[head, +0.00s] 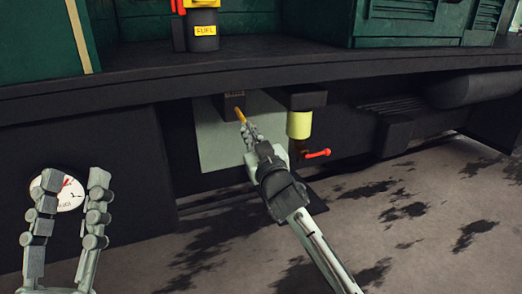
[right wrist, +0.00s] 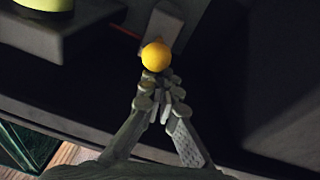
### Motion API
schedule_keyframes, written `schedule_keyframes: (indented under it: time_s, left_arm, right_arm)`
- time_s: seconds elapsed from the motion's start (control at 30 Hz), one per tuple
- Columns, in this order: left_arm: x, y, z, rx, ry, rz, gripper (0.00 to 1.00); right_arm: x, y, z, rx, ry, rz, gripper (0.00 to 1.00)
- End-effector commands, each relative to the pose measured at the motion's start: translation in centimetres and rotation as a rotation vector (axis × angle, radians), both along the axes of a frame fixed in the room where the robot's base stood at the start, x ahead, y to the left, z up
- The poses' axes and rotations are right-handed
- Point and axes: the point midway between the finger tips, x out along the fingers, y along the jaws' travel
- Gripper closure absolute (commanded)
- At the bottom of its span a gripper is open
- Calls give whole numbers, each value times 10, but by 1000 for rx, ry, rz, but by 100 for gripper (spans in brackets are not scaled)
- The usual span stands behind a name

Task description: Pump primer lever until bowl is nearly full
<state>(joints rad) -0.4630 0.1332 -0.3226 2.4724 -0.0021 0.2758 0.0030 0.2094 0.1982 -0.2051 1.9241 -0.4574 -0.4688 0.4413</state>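The primer lever (head: 239,113), a yellow handle, comes out of a small dark box (head: 234,102) on a grey-green panel. In the right wrist view its round yellow knob (right wrist: 156,56) shows at the fingertips. My right gripper (head: 250,132) has its fingers closed together at the lever, and the knob partly covers the tips in the wrist view (right wrist: 160,84). The shaft behind the knob is hidden there. The bowl (head: 299,124) looks pale yellow-green and hangs under a dark cap; its fill level is unclear. My left gripper (head: 72,180) is open and empty at the left.
A red-handled valve (head: 317,154) sits below the bowl. A round white gauge (head: 62,191) is partly hidden behind my left fingers. A can marked FUEL (head: 204,31) stands on the deck above. The dark deck edge (head: 150,90) overhangs the panel. The stained ground in front is clear.

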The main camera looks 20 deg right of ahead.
Motion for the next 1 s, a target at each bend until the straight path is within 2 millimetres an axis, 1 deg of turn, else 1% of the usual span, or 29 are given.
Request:
schedule_keyframes:
  time_s: [0.1, 0.2, 0.3, 0.4, 0.5, 0.6, 1.0]
  left_arm:
    - [3, -2, -3, 11, 32, -3, 60]
    - [4, -3, -5, 15, 47, -4, 60]
    - [5, -3, -6, 19, 56, -4, 60]
    - [5, -4, -7, 20, 61, -5, 60]
    - [5, -4, -7, 20, 62, -5, 60]
    - [6, -4, -7, 20, 63, -5, 60]
    - [6, -4, -7, 20, 63, -5, 60]
  right_arm:
    - [-30, 0, -8, 2, 5, -1, 100]
    - [-52, 0, -12, 2, 3, 0, 100]
    - [-71, 1, -15, 1, 0, 0, 100]
    - [-85, 1, -18, 1, -1, 0, 100]
    - [-93, 1, -19, 1, -3, 1, 100]
    - [-97, 1, -19, 0, -5, 1, 100]
    - [-98, 1, -18, -1, -6, 0, 100]
